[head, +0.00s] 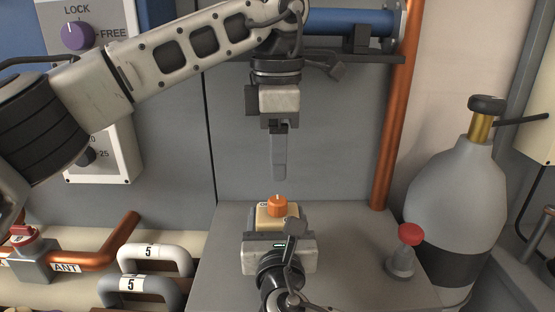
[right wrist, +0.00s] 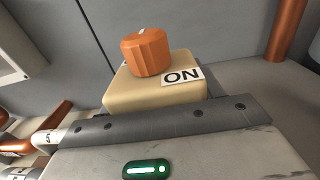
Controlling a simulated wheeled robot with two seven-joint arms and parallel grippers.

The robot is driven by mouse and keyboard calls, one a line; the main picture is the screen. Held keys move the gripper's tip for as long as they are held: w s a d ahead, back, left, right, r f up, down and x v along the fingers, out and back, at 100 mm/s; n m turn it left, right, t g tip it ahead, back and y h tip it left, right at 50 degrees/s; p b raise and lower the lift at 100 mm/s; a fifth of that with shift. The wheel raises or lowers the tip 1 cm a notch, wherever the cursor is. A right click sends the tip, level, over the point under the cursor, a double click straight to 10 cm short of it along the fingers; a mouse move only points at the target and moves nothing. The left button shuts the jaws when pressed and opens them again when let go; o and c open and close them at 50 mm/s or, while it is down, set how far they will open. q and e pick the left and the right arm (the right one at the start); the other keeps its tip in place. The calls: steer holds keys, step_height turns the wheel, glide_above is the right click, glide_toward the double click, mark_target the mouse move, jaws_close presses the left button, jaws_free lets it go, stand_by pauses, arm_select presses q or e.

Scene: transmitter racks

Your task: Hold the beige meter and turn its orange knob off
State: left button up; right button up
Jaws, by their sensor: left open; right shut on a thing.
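The beige meter (head: 268,214) stands on the grey bench top in the middle of the head view. Its orange knob (head: 277,203) sits on top. In the right wrist view the beige meter (right wrist: 150,97) shows an "ON" label beside the orange knob (right wrist: 146,52), which has a pale mark on its top. My right gripper (head: 279,222) is shut on the meter from the near side; its fingers are largely hidden. My left gripper (head: 279,160) points down above the knob, apart from it. It is open, seen edge-on.
A red-topped grey post (head: 402,250) and a grey gas bottle (head: 455,190) stand to the right. A copper pipe (head: 392,130) rises behind the bench. Handles marked 5 (head: 150,260) and a red valve (head: 23,235) lie at left. The bench top (head: 345,230) is otherwise clear.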

steer(key=shift+f, duration=0.1)
steer(key=o, duration=1.3)
